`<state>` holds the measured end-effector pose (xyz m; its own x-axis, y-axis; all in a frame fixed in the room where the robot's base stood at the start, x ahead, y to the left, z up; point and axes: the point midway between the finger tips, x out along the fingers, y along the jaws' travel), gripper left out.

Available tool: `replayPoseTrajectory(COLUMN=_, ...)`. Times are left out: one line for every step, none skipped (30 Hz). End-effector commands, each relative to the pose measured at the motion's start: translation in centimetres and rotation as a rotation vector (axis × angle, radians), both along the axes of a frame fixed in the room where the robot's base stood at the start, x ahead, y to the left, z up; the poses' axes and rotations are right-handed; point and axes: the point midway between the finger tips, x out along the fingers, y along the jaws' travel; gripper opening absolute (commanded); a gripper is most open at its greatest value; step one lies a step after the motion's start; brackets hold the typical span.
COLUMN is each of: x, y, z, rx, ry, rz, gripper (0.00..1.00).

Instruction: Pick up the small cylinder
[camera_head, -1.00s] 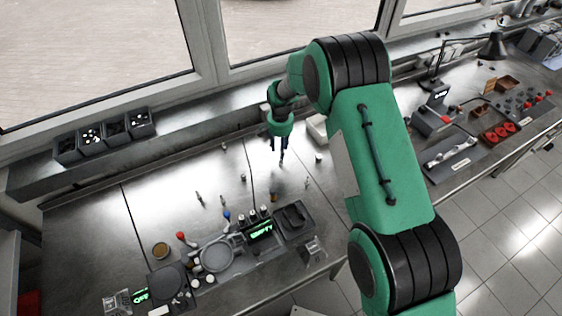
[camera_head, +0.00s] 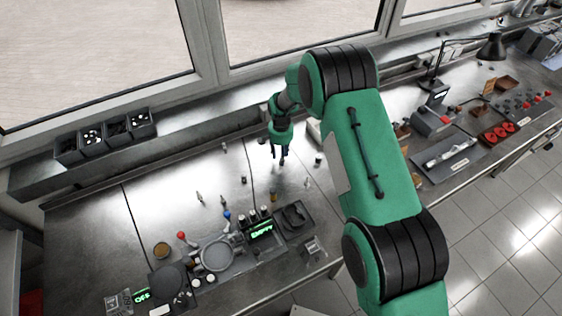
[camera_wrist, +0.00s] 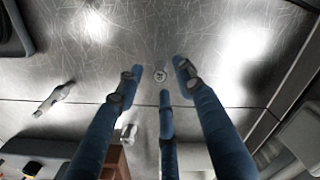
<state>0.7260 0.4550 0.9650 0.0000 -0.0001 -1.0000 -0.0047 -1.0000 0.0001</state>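A small round metal piece with a pale top (camera_wrist: 160,76) shows in the wrist view, seen nearly end-on; it appears to be the small cylinder. My gripper (camera_wrist: 161,82) has three blue fingers spread apart around it, with clear gaps, so it is open and empty. In the head view my gripper (camera_head: 280,158) points down over the bench near its back edge. The cylinder is too small and too close to the fingers to make out there. I cannot tell the exact height of the fingertips above the bench.
A pale spark-plug-like part (camera_wrist: 55,97) and a small white part (camera_wrist: 130,132) lie nearby in the wrist view. In the head view, another small cylinder-like piece (camera_head: 318,160) stands to the right. A black tray (camera_head: 293,216) and a display station (camera_head: 262,231) are nearer the front.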

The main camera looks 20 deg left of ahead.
Motion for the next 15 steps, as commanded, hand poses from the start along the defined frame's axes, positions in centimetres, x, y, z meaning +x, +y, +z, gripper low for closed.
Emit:
replayPoseTrajectory(x=0.0, y=-0.1, z=-0.5, rx=-0.001, ry=0.001, rz=0.000, gripper=0.37)
replayPoseTrajectory(x=0.0, y=-0.1, z=-0.8, rx=-0.001, ry=0.001, rz=0.000, gripper=0.37)
replayPoseTrajectory(x=0.0, y=-0.1, z=-1.3, rx=-0.001, ry=0.002, rz=0.000, gripper=0.37)
replayPoseTrajectory(x=0.0, y=-0.1, z=-1.5, rx=-0.001, ry=0.002, rz=0.000, gripper=0.37)
replayPoseTrajectory(x=0.0, y=-0.1, z=-1.8, rx=-0.001, ry=0.001, rz=0.000, gripper=0.37)
replayPoseTrajectory(x=0.0, y=-0.1, z=-2.0, rx=0.000, ry=0.001, rz=0.000, gripper=0.37)
replayPoseTrajectory(x=0.0, y=-0.1, z=-2.2, rx=0.000, ry=0.000, rz=0.000, gripper=0.37)
replayPoseTrajectory(x=0.0, y=-0.1, z=-2.4, rx=0.000, ry=0.000, rz=0.000, gripper=0.37)
replayPoseTrajectory(x=0.0, y=-0.1, z=-2.5, rx=0.000, ry=0.000, rz=0.000, gripper=0.37)
replayPoseTrajectory(x=0.0, y=-0.1, z=-2.6, rx=0.000, ry=0.000, rz=0.000, gripper=0.37)
replayPoseTrajectory(x=0.0, y=-0.1, z=-2.6, rx=0.000, ry=0.000, rz=0.000, gripper=0.37)
replayPoseTrajectory(x=0.0, y=0.0, z=-2.7, rx=0.000, ry=0.000, rz=0.000, gripper=0.37)
replayPoseTrajectory(x=0.0, y=0.0, z=-2.7, rx=0.000, ry=0.000, rz=0.000, gripper=0.37)
replayPoseTrajectory(x=0.0, y=0.0, z=-2.7, rx=0.000, ry=0.000, rz=0.000, gripper=0.37)
replayPoseTrajectory(x=0.0, y=0.0, z=-2.7, rx=0.000, ry=0.000, rz=0.000, gripper=0.37)
